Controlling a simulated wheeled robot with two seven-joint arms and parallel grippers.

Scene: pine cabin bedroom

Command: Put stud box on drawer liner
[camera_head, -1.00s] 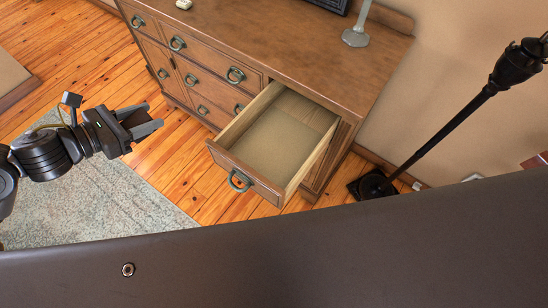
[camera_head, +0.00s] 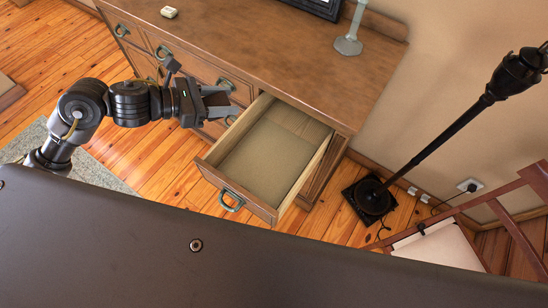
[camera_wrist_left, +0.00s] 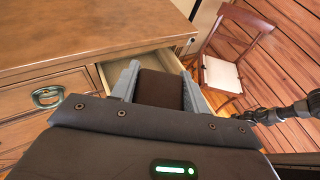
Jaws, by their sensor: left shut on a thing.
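The stud box (camera_wrist_left: 160,88) is a dark brown block between the two grey fingers of my left gripper (camera_head: 226,104), which is shut on it. In the head view the gripper is at the left edge of the open drawer (camera_head: 208,165), above it. The drawer liner (camera_head: 264,160) is a flat tan sheet on the drawer floor, with nothing on it. In the left wrist view the box and fingers hide most of the drawer. Part of my right arm (camera_wrist_left: 290,113) shows at the right of that view; its jaws are too small and dark to read.
The wooden dresser (camera_head: 290,55) carries a small pale object (camera_head: 169,12), a grey stand (camera_head: 348,45) and a dark frame. A black floor lamp (camera_head: 440,130) stands right of the drawer. A red-brown chair (camera_wrist_left: 222,72) with a pale seat is further right.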

